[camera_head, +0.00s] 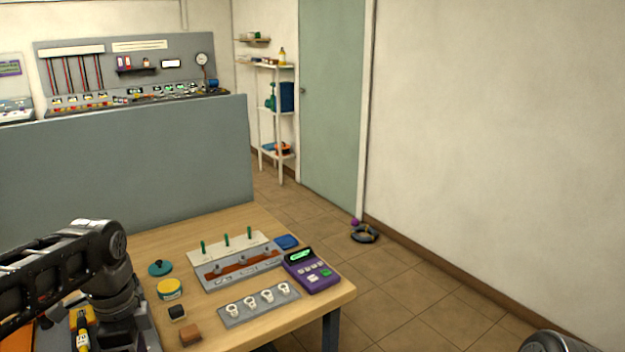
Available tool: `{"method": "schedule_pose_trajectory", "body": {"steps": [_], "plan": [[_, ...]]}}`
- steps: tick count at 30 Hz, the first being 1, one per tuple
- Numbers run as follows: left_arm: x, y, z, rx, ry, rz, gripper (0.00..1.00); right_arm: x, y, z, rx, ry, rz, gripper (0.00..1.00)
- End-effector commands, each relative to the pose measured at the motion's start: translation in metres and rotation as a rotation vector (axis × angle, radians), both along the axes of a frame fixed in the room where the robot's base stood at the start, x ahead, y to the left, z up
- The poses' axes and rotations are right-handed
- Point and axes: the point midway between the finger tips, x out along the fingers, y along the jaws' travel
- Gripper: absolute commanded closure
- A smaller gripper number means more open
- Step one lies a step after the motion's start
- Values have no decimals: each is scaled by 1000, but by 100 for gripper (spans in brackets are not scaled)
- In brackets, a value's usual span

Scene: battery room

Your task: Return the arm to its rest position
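My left arm (62,268) comes in from the left, bends at a dark joint and runs down over the near left of the wooden table (256,326). Its lower end leaves the bottom edge of the picture, so my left gripper's fingers do not show. Only a rounded grey piece of my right arm (556,342) shows at the bottom right corner, over the floor. My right gripper is out of view. I cannot see whether either hand holds anything.
The table holds a block with green-tipped pegs (240,262), a purple meter (311,270), a plate with white rings (259,305), a yellow tin (170,289) and small blocks. A grey partition (130,165) stands behind. Floor on the right is mostly clear.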

Motion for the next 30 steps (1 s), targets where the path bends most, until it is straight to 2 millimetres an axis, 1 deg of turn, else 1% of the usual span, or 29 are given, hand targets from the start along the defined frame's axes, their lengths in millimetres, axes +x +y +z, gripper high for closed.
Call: {"method": "schedule_pose_trajectory", "body": {"steps": [2, 10, 14, 17, 20, 23, 25, 26, 27, 28, 29, 30], "plan": [[1, -2, -4, -2, 1, 3, 41, 0, 0, 0, 0, 0, -1, 46], [17, -24, -46, -31, -4, 62, 41, 0, 0, 0, 0, -1, 1, 46], [25, -40, -75, -55, -4, 107, 41, 0, 0, 0, 0, 0, 0, 46], [29, -56, -104, -80, -3, 157, 41, 0, 0, 0, 0, 0, 0, 46], [31, -77, -140, -112, 2, 224, 41, 0, 0, 0, 0, 0, 0, 46], [28, -102, -184, -154, 14, 315, 41, 0, 0, 0, 0, 0, 0, 46], [19, -125, -222, -191, 31, 408, 41, 0, 0, 0, 0, 0, 0, 46], [12, -136, -241, -210, 42, 459, 41, 0, 0, 0, 0, 0, 0, 46], [0, -153, -268, -235, 60, 535, 41, 0, 0, 0, 0, 0, 0, 46], [-10, -166, -287, -255, 73, 600, 41, 0, 0, 0, 0, 0, 0, 46], [-22, -177, -305, -272, 88, 668, 41, 0, 0, 0, 0, 0, 0, 46], [-39, -193, -327, -293, 108, 761, 41, 0, 0, 0, 0, 0, 0, 46]]}}
